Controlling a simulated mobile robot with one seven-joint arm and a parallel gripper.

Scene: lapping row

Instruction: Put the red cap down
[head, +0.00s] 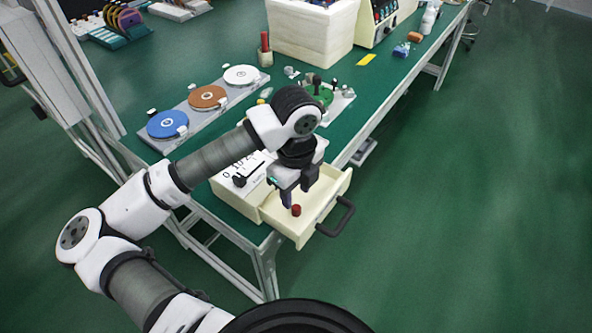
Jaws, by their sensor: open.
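The red cap (296,210) is a small red cylinder inside the open cream drawer (327,203). It seems to rest on the drawer floor, though contact underneath is too small to see clearly. My gripper (298,194) points down over the drawer, with its dark fingers just above and beside the red cap. The gripper is open, and no object shows between its fingers. My wrist hides part of the drawer's back.
The drawer's dark handle (337,217) sticks out to the right. A green bench (222,132) carries a rack with blue (167,124), orange (207,97) and white (241,75) discs. A white bin (312,36) stands behind. The floor to the right is clear.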

